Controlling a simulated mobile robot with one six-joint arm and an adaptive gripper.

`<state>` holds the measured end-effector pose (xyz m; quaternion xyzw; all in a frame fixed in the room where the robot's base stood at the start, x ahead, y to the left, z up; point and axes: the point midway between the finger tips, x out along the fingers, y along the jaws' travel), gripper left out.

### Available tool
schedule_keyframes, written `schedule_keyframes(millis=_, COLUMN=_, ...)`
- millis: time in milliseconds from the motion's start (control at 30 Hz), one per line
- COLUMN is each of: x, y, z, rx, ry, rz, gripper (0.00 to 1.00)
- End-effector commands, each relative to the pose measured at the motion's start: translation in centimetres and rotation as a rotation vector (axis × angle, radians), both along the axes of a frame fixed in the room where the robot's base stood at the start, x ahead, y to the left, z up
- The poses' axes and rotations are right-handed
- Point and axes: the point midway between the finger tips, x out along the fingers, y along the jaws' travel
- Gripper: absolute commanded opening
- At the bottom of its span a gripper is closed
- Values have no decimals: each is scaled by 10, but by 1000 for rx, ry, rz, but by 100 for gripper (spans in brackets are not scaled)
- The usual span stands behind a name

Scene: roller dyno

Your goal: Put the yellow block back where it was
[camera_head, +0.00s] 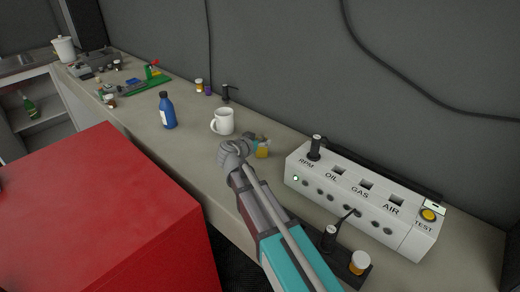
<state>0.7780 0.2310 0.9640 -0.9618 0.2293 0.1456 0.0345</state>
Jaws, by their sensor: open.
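The yellow block (262,153) is on the grey counter near the middle of the view, left of the white control box. My gripper (260,143) is over the counter right at the block, and its jaws are open. The gripper and wrist cover part of the block. I cannot tell whether the fingers touch it.
A white mug (224,121) stands close left of my gripper, with a blue bottle (167,111) farther left. The white control box (360,198) is to the right. A white-and-orange jar (359,263) stands at the front right. A red cabinet (95,215) fills the lower left.

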Motion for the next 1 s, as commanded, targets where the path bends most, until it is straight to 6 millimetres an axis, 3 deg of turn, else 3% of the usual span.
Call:
schedule_keyframes(millis=200, x=15, y=-7, z=-6, rx=1, ry=0, rz=0, gripper=90)
schedule_keyframes(millis=767, x=15, y=-7, z=-5, rx=0, ry=0, rz=1, gripper=90)
schedule_keyframes(millis=1000, x=15, y=-7, z=-6, rx=1, ry=0, rz=2, gripper=47)
